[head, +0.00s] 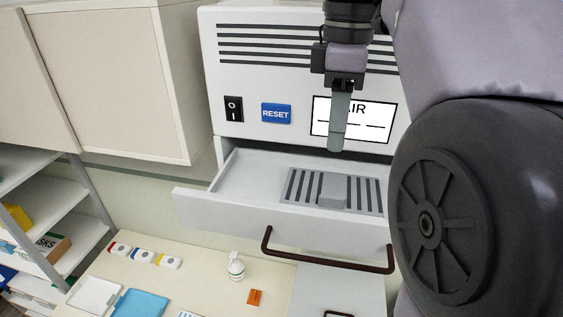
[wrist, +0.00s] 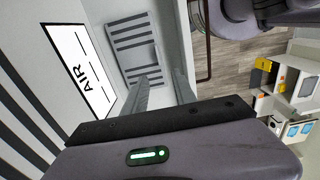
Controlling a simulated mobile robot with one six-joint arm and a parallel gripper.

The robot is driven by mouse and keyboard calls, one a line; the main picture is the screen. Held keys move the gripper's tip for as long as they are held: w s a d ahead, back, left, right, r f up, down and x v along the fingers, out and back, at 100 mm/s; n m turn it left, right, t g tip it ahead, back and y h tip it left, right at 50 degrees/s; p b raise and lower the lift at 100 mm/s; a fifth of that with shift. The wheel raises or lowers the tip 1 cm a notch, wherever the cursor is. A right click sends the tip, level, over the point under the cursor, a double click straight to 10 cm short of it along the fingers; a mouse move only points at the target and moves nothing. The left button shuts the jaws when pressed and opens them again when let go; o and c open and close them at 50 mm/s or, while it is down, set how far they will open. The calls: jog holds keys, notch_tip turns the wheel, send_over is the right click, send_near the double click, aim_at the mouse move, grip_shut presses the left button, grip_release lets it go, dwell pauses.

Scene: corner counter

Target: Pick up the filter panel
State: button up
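The filter panel (head: 301,186) is a flat grey plate with dark slats and a raised plain block in its middle. It lies in the open drawer (head: 215,209) of the white machine. It also shows in the wrist view (wrist: 132,43), ahead of my fingers. My gripper (head: 336,147) points down above the drawer, in front of the AIR label, and is apart from the panel. In the wrist view my gripper (wrist: 160,75) has its two fingers spread with nothing held between them. The raised block shows partly between them.
The drawer's dark handle (head: 325,262) sticks out in front. The machine (head: 290,80) rises behind, with a RESET button (head: 276,114) and a switch (head: 233,109). A counter at lower left holds a white bottle (head: 236,267) and an orange piece (head: 255,297).

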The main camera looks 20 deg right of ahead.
jog(key=b, duration=0.3)
send_over(332, 197)
jog(key=s, duration=0.1)
notch_tip(332, 197, down, 6)
jog(key=f, duration=0.1)
jog(key=f+b, duration=0.1)
jog(key=w+f, duration=0.1)
jog(key=shift+w+a+f+b, duration=0.1)
jog(key=shift+a+f+b, duration=0.2)
jog(key=shift+f, duration=0.1)
jog(key=f, duration=0.1)
jog(key=f+b, duration=0.1)
jog(key=d+f+b, duration=0.1)
jog(key=f, duration=0.1)
jog(key=shift+s, duration=0.25)
jog(key=shift+w+a, duration=0.2)
jog(key=shift+w, duration=0.05)
jog(key=shift+c, duration=0.6)
jog(key=shift+s+r, duration=0.1)
grip_shut()
